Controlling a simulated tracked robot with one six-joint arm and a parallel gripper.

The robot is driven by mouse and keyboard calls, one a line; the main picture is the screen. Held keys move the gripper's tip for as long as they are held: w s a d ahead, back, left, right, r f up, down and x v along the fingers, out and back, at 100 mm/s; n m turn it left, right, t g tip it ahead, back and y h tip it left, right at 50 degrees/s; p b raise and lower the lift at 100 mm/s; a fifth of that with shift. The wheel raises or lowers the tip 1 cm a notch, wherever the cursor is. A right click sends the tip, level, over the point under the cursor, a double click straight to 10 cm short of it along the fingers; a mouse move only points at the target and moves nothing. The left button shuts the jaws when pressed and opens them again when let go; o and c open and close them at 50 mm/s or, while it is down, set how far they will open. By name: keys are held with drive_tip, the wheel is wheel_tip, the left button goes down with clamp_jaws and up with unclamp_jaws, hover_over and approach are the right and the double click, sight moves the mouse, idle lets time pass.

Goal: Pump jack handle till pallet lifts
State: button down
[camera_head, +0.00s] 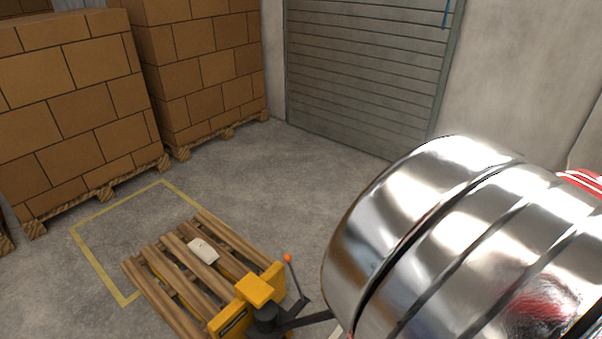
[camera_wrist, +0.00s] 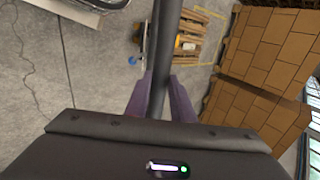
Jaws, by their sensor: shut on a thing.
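In the head view, a wooden pallet (camera_head: 170,262) sits low over the floor with a small pale item (camera_head: 202,250) on its slats. A yellow pallet jack (camera_head: 256,290) stands at its near right end. The black jack handle (camera_head: 308,320) leans far over to the right and goes out of sight behind shiny metal. In the wrist view, my gripper (camera_wrist: 162,88) has its two purple fingers shut on the dark handle bar (camera_wrist: 164,40), one on each side. The pallet (camera_wrist: 190,38) shows beyond the bar. I cannot tell whether there is a gap under the pallet.
A yellow floor outline (camera_head: 92,262) lies around the pallet's far left side. Stacks of brown boxes (camera_head: 75,105) stand on pallets at the back left. A grey shutter door (camera_head: 360,70) is at the back. The concrete floor (camera_head: 270,185) between is clear.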

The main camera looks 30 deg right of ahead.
drive_tip(key=shift+s+d+f, duration=0.25)
drive_tip(key=shift+s+f, duration=0.2)
drive_tip(key=shift+s, duration=0.3)
drive_tip(key=shift+s+d+f, duration=0.3)
drive_tip(key=shift+s+f, duration=0.2)
drive_tip(key=shift+s, duration=0.2)
drive_tip(key=shift+s+d+f, duration=0.25)
drive_tip(key=shift+s+f, duration=0.2)
drive_tip(key=shift+s, duration=0.3)
drive_tip(key=c, duration=1.5)
unclamp_jaws()
drive_tip(key=shift+c, duration=0.2)
drive_tip(key=v, duration=1.3)
drive_tip(key=shift+s+r, duration=0.2)
drive_tip(key=shift+s, duration=0.05)
drive_tip(key=shift+d, duration=0.1)
